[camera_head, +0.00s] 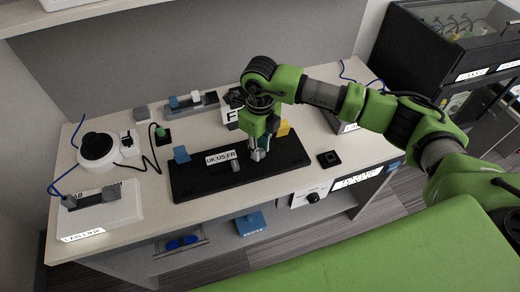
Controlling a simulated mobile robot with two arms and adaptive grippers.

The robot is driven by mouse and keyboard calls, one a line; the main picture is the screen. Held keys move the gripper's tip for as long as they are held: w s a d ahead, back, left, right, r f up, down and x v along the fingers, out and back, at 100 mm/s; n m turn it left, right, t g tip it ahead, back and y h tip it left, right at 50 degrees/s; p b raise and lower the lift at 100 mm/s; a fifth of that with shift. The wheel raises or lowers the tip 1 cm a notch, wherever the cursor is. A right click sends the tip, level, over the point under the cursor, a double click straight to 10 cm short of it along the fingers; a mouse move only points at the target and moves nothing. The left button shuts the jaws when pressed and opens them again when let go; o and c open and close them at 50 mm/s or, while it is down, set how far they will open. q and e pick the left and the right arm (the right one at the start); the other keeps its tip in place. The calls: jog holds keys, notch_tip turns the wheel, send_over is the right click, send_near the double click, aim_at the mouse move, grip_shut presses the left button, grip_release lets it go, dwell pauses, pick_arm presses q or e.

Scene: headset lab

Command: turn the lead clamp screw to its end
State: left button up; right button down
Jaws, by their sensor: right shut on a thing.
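My right gripper (259,154) points down over the right half of a black board (205,190) on the bench. It is shut on a small part there, which I take to be the lead clamp screw. The fingers hide that part, so how far it is turned cannot be told. A white label (220,157) with black letters and a blue block (181,154) are on the board, left of the gripper. A small grey piece (236,166) is just left of the fingertips. A yellow part (282,128) shows behind the gripper. My left gripper is out of view.
A white round device (97,147) and a white box (103,212) stand at the bench's left. A green-topped plug (161,134) and a grey tray (194,105) are behind the board. A small black square (329,159) lies right of it.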

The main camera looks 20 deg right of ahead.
jog(key=shift+m, duration=0.6)
jog(key=shift+r, duration=0.1)
jog(key=c, duration=1.8)
grip_release()
notch_tip(320, 180, up, 12)
